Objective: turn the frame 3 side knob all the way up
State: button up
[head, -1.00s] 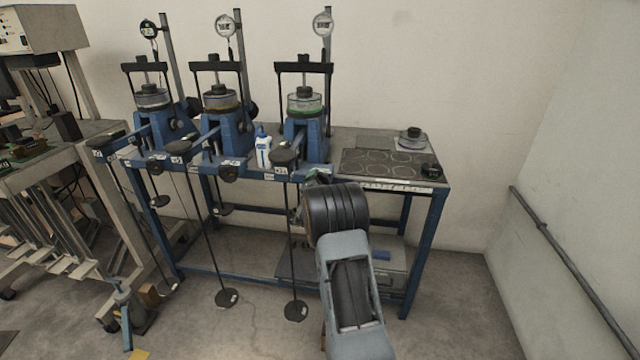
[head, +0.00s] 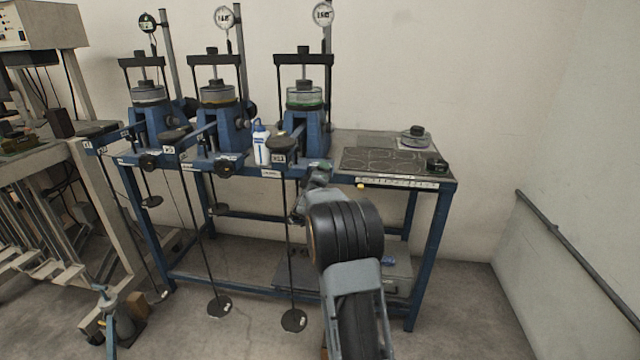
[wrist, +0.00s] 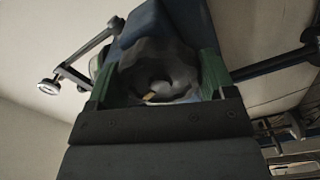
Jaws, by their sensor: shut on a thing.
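Three blue lever frames stand in a row on the bench. The rightmost one (head: 308,135) has a dial gauge on its post, and my gripper (head: 318,174) is at its front right, below the bench-top edge. In the wrist view a dark, scalloped round knob (wrist: 140,62) sits between the two green fingers of my gripper (wrist: 158,72). The fingers are shut on the knob, one on each side. The knob has a hollow centre with a small orange-brown mark. My gripper and arm hide this knob in the head view.
A hanging rod with a round dark weight plate (head: 294,320) is just left of my arm. A white-and-blue bottle (head: 261,143) stands between the middle and right frames. A dark mat (head: 395,162) lies on the bench's right side. Floor to the right is open up to the wall.

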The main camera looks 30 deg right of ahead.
jog(key=o, duration=0.9)
jog(key=shift+d+r+m, duration=0.15)
jog(key=shift+r+m, duration=0.1)
jog(key=shift+m, duration=0.15)
jog(key=shift+c, duration=0.2)
jog(key=o, duration=0.3)
jog(key=shift+d+f, duration=0.1)
jog(key=shift+d, duration=0.05)
jog(key=shift+w+f, duration=0.1)
jog(key=shift+a, duration=0.25)
jog(key=shift+s+a, duration=0.2)
jog(key=shift+v, duration=2.7)
